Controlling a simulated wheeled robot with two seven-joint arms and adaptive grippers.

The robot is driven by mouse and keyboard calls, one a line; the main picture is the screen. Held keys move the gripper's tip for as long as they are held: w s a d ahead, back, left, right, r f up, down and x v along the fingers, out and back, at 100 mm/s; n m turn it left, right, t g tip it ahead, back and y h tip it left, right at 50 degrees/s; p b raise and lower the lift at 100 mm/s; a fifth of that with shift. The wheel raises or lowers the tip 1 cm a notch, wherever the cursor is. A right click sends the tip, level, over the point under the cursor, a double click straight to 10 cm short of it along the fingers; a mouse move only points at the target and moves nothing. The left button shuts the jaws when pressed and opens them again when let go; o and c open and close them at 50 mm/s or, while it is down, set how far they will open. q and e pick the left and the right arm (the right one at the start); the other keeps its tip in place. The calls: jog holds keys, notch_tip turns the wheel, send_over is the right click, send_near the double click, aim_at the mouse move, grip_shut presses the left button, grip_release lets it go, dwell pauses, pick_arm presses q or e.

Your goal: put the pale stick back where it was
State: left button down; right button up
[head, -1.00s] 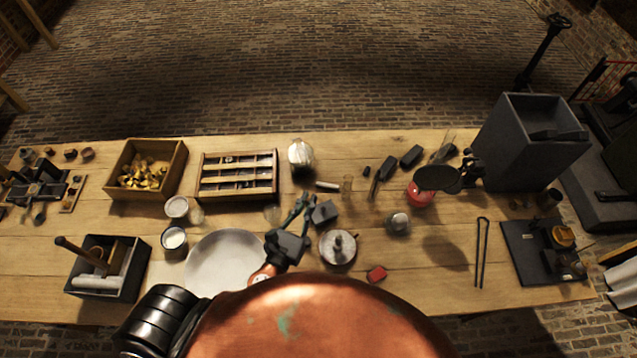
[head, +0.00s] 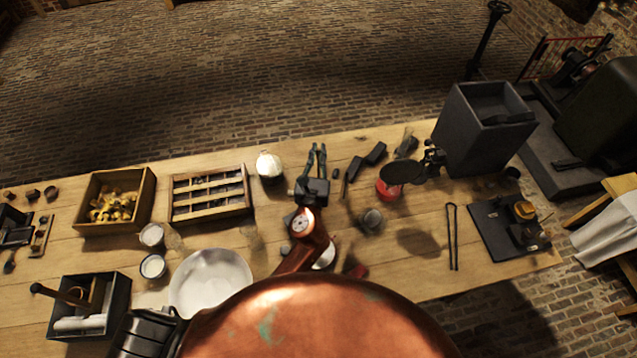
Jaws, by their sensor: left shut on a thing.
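My left gripper (head: 317,148) reaches over the middle of the table, its fingers pointing to the far side. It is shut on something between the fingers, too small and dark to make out. A small pale bit (head: 291,192) shows at the left edge of the gripper's body. It may be the end of a short pale stick, the rest hidden behind the gripper; I cannot tell whether it lies on the table. My right gripper is not in view.
A compartment tray (head: 209,212) and a white-topped jar (head: 270,168) stand left of my gripper. Dark blocks (head: 376,153), a red tin (head: 388,190) and a black disc (head: 403,172) are to the right. A pale dish (head: 211,280) lies nearer. Bare wood surrounds the long tongs (head: 453,238).

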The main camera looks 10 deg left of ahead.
pick_arm(q)
jog(key=b, duration=0.2)
send_over(318, 175)
notch_tip(318, 175, down, 7)
jog(key=shift+r, duration=0.2)
jog(key=shift+f+b, duration=0.3)
jog(key=shift+f, duration=0.25)
notch_tip(318, 175, down, 5)
jog(key=shift+r+b, duration=0.1)
jog(key=shift+b, duration=0.95)
jog(key=shift+f, duration=0.2)
jog(key=shift+r, duration=0.1)
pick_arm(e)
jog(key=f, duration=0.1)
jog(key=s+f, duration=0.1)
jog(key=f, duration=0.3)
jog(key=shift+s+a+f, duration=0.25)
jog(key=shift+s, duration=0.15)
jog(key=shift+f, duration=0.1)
